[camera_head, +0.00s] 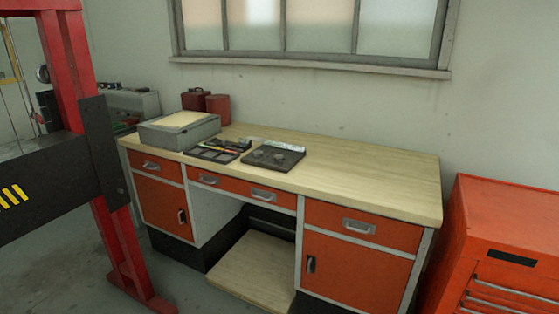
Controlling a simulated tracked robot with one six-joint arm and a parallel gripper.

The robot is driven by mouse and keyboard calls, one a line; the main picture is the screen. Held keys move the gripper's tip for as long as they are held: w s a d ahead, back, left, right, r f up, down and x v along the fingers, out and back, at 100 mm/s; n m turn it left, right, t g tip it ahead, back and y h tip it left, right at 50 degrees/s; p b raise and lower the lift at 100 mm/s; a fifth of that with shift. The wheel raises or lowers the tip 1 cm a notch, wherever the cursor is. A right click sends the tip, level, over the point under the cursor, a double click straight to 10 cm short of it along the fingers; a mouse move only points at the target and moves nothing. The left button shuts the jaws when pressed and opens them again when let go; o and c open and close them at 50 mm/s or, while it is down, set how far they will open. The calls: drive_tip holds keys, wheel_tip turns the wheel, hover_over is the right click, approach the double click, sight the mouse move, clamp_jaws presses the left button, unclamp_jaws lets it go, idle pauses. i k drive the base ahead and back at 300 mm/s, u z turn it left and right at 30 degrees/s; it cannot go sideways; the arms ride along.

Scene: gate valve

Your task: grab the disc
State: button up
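I do not see my gripper in this view. On the wooden-topped workbench (370,176) lies a dark flat tray (289,163). Small grey rounded pieces (262,154) sit on it. They are too small for me to tell whether one of them is the disc. A second dark tray (203,155) with tools and small parts lies just left of it.
A grey box (165,136) and red cans (217,108) stand on the bench's left part. The right part of the benchtop is clear. A red post (72,80) with a black striped beam (50,180) stands left. An orange tool cabinet (505,225) stands right.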

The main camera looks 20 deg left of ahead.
sight(278, 158)
drive_tip(key=u, duration=0.15)
drive_tip(key=i, duration=0.6)
drive_tip(key=u, duration=0.55)
drive_tip(key=i, duration=0.75)
drive_tip(key=u, duration=0.75)
drive_tip(key=i, duration=0.7)
drive_tip(key=u, duration=0.7)
drive_tip(key=i, duration=0.55)
drive_tip(key=u, duration=0.25)
